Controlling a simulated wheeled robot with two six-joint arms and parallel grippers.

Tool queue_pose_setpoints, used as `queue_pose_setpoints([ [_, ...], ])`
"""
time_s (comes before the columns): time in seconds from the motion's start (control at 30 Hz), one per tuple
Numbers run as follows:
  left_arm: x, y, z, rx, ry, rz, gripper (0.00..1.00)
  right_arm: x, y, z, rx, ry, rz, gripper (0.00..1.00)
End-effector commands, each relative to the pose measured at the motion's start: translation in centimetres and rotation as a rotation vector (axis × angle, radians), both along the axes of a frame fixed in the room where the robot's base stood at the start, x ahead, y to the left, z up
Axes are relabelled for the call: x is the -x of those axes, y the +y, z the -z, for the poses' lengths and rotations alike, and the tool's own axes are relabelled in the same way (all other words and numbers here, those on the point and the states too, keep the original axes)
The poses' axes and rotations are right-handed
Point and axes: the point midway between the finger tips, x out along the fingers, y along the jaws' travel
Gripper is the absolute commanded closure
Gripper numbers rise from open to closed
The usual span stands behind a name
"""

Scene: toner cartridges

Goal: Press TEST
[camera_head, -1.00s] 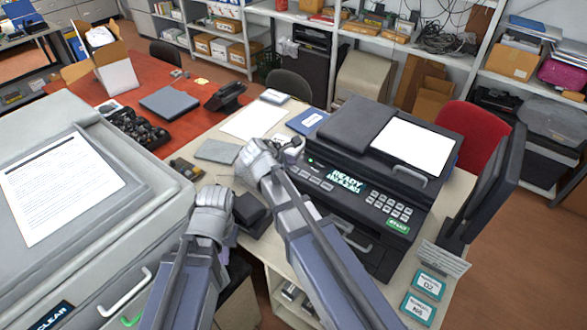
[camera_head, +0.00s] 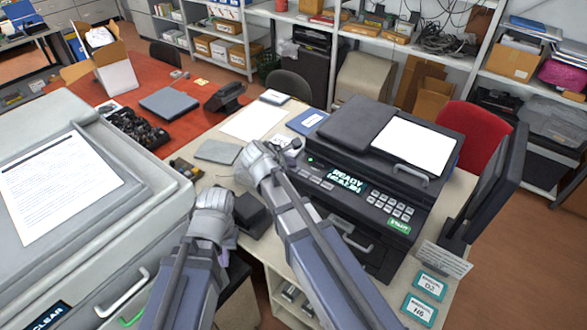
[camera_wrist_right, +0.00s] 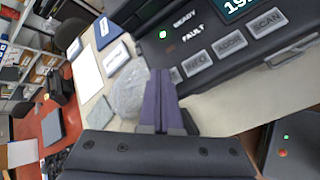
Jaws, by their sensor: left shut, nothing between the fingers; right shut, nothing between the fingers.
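A dark printer (camera_head: 345,205) stands on the light desk, with a lit READY display (camera_head: 347,180) and a row of grey buttons left of it. In the right wrist view the buttons read INFO (camera_wrist_right: 197,65), ADDR (camera_wrist_right: 230,42) and SCAN (camera_wrist_right: 268,22). A further button at the row's left end is partly covered by my right fingers, and I cannot read its label. No TEST label is legible. My right gripper (camera_head: 256,158) is shut at the panel's left end; its purple fingers (camera_wrist_right: 160,78) show in the wrist view. I cannot tell whether they touch. My left gripper (camera_head: 214,200) is shut and empty, lower left.
A large grey machine (camera_head: 150,185) with a printed sheet stands at the left. A dark monitor (camera_head: 490,185) stands right of the printer. Papers and a blue booklet (camera_head: 307,121) lie behind my right gripper. A green READY light (camera_wrist_right: 162,34) is lit beside a FAULT label.

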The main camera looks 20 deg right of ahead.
Motion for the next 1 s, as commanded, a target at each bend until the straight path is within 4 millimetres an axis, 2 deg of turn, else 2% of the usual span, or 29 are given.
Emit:
queue_pose_setpoints([
  [0.6,0.0,0.0,0.4,0.000,0.000,0.000,1.00,0.0,0.0,0.4,0.000,0.000,0.000,1.00],
  [1.0,0.0,0.0,-1.3,0.000,0.000,0.000,1.00,0.0,0.0,-1.3,0.000,0.000,0.000,1.00],
])
